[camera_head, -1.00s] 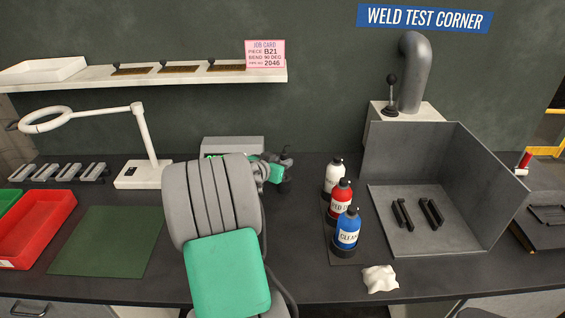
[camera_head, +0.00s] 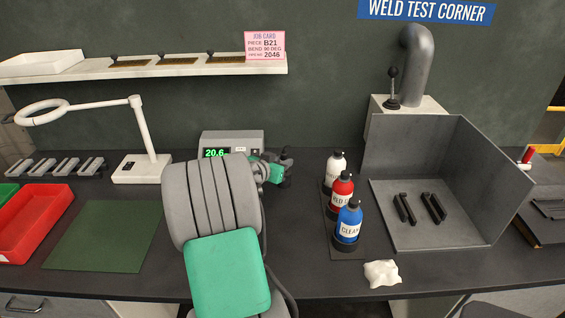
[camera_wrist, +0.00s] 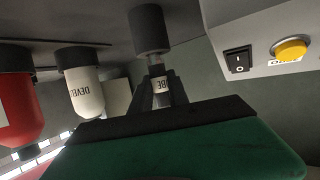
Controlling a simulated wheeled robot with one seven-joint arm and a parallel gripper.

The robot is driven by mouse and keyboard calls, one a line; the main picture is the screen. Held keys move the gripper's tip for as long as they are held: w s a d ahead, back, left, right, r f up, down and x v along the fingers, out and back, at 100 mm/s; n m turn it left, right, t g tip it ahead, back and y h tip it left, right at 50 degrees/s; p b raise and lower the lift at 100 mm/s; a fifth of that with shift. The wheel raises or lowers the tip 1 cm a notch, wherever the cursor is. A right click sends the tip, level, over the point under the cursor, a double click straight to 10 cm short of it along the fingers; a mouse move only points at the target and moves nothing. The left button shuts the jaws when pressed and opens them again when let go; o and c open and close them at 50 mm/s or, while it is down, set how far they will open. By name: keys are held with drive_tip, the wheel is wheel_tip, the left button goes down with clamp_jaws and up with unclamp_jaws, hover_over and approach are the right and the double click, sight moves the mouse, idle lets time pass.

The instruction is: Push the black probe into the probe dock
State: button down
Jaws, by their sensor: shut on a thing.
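In the wrist view, which shows the bench upside down, my gripper (camera_wrist: 160,92) is shut on a slim piece with a white label (camera_wrist: 162,84) ending in "BE", in line with a wide black cylinder (camera_wrist: 150,30) by the bench. I take the held piece for the black probe; I cannot tell whether the cylinder is part of it or the dock, or how deep anything sits. In the head view my gripper (camera_head: 282,172) is small and partly hidden behind my arm, beside a grey meter box (camera_head: 232,140) reading 20.6. The probe is hidden there.
White, red and blue bottles (camera_head: 347,222) stand right of my arm. A grey open booth (camera_head: 430,235) with black pieces is at the right. A lamp (camera_head: 142,168), a green mat (camera_head: 105,237) and a red tray (camera_head: 35,225) are at the left. A yellow button (camera_wrist: 291,49) is near my gripper.

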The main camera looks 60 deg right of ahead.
drive_tip(key=shift+f+b, duration=0.3)
drive_tip(key=shift+f, duration=0.05)
drive_tip(key=c, duration=1.2)
unclamp_jaws()
